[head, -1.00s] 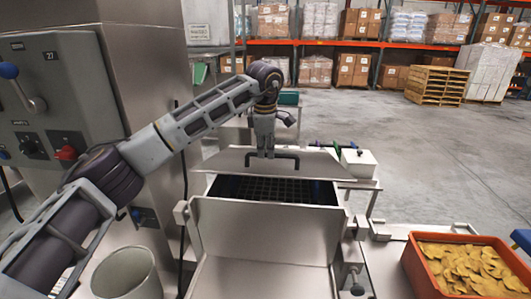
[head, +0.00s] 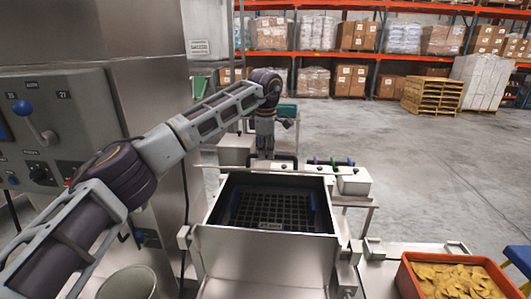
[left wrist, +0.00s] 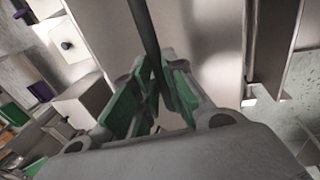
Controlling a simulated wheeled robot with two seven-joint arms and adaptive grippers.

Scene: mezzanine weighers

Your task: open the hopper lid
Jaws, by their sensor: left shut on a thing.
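The hopper (head: 215,205) is a steel box in front of me in the head view. Its mouth is uncovered and shows a dark grid (head: 268,212) inside. The lid stands up at the hopper's far edge, seen nearly edge-on in the head view; its metal face (left wrist: 210,45) shows in the left wrist view. My left gripper (head: 265,155) is behind the mouth, shut on the lid's black bar handle (head: 287,158). In the left wrist view the green-padded fingers (left wrist: 155,90) close around the dark bar (left wrist: 143,28). My right gripper is not in view.
A control cabinet (head: 70,120) stands close on the left. An orange crate (head: 408,281) of yellow pieces is at the lower right, and a pale bin (head: 125,284) at the lower left. Open floor (head: 430,175) lies to the right, with racks behind.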

